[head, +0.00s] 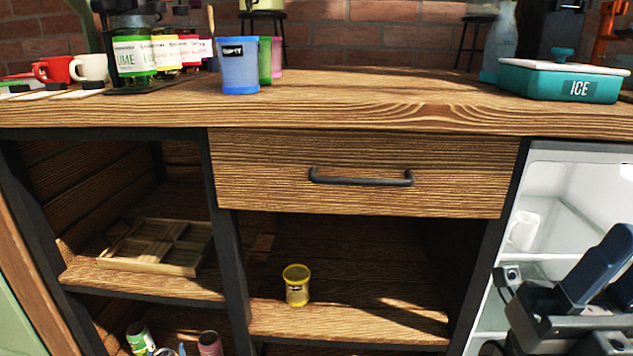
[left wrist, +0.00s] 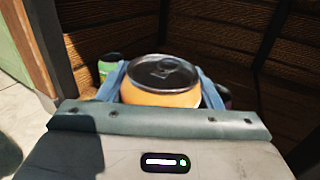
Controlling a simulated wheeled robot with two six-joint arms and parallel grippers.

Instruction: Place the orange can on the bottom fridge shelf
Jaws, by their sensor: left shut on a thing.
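In the left wrist view my left gripper (left wrist: 163,92) is shut on the orange can (left wrist: 155,99), with a blue finger on each side and the silver lid facing up. In the head view only the blue fingertips of my left gripper (head: 172,351) show at the bottom edge, in the lower left cabinet compartment; the can is hardly visible there. The open white fridge (head: 567,165) is at the far right of the head view. Its bottom shelf is largely hidden by my arm parts and the picture edge.
A green can (head: 139,338) and a pink can (head: 210,343) stand close to my left gripper. A dark post (head: 228,240) divides the cabinet. A yellow cup (head: 297,285) stands on the middle shelf, a wooden tray (head: 190,264) on the left one. A white mug (head: 523,230) is in the fridge.

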